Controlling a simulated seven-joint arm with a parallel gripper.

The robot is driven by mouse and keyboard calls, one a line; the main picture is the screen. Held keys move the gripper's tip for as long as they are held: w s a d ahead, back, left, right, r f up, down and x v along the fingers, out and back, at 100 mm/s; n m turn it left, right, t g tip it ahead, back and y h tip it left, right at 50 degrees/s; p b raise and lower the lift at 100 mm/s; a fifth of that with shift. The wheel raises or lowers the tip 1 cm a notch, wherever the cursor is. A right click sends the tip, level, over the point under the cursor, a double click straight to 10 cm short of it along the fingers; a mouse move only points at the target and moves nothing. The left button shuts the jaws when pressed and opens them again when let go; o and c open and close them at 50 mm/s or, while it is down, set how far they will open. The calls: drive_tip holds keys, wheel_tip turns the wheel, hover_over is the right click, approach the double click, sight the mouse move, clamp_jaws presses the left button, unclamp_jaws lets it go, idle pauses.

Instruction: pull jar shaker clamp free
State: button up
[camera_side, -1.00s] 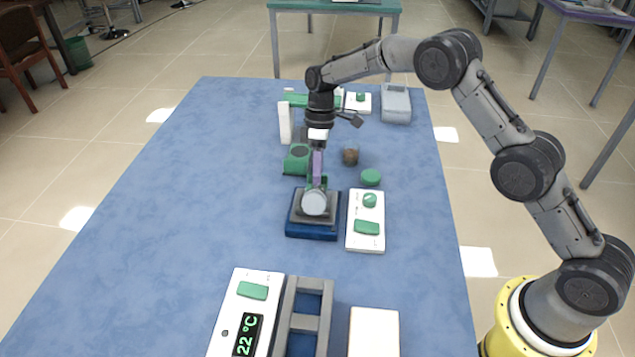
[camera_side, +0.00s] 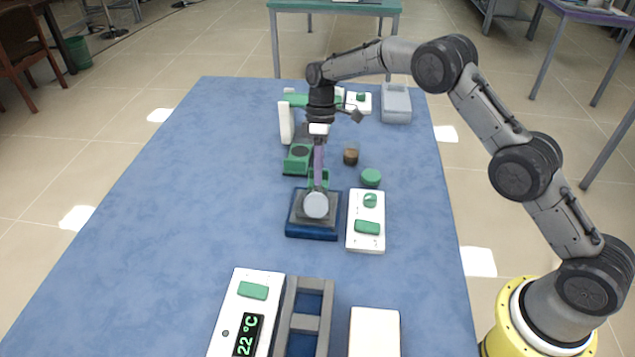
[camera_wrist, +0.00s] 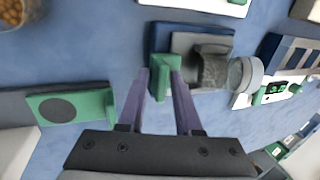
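The shaker has a dark blue base (camera_side: 312,233) with a grey platform on top; its blue edge also shows in the wrist view (camera_wrist: 205,32). A pale round jar end (camera_side: 316,206) shows at the platform; it is also in the wrist view (camera_wrist: 247,75), beside a dark grey block (camera_wrist: 213,68). The contact faces are hidden.
A white control unit (camera_side: 366,235) stands right of the shaker. A green block (camera_side: 299,158), a brown-filled jar (camera_side: 351,155) and a green lid (camera_side: 371,178) are behind. A white unit reading 22 °C (camera_side: 241,302) stands in front. The blue table is clear on the left.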

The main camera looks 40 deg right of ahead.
drive_tip(key=shift+r, duration=3.1)
drive_tip(key=shift+w, duration=0.1)
drive_tip(key=s+d+r+t, duration=0.15)
drive_tip(key=s+r, duration=0.25)
drive_tip(key=r, duration=0.6)
drive_tip(key=s+d+r+t, duration=0.15)
drive_tip(key=s+r, duration=0.25)
drive_tip(key=r, duration=0.6)
drive_tip(key=s+r+m+t, duration=0.2)
drive_tip(key=s+r, duration=0.3)
drive_tip(key=s, duration=0.3)
drive_tip(key=s+d+f+m+t+h, duration=0.1)
drive_tip(key=s+d, duration=0.1)
drive_tip(key=s, duration=0.6)
drive_tip(key=s+d+f+m+t+h, duration=0.1)
drive_tip(key=s+m+t, duration=0.1)
drive_tip(key=s, duration=0.5)
drive_tip(key=s+d+f+m, duration=0.1)
drive_tip(key=s+f+m, duration=0.3)
drive_tip(key=s+f, duration=0.2)
wheel_tip(320, 180, down, 2)
drive_tip(key=shift+s+d+f+h, duration=0.25)
drive_tip(key=shift+s+d+h, duration=0.05)
drive_tip(key=shift+d, duration=0.05)
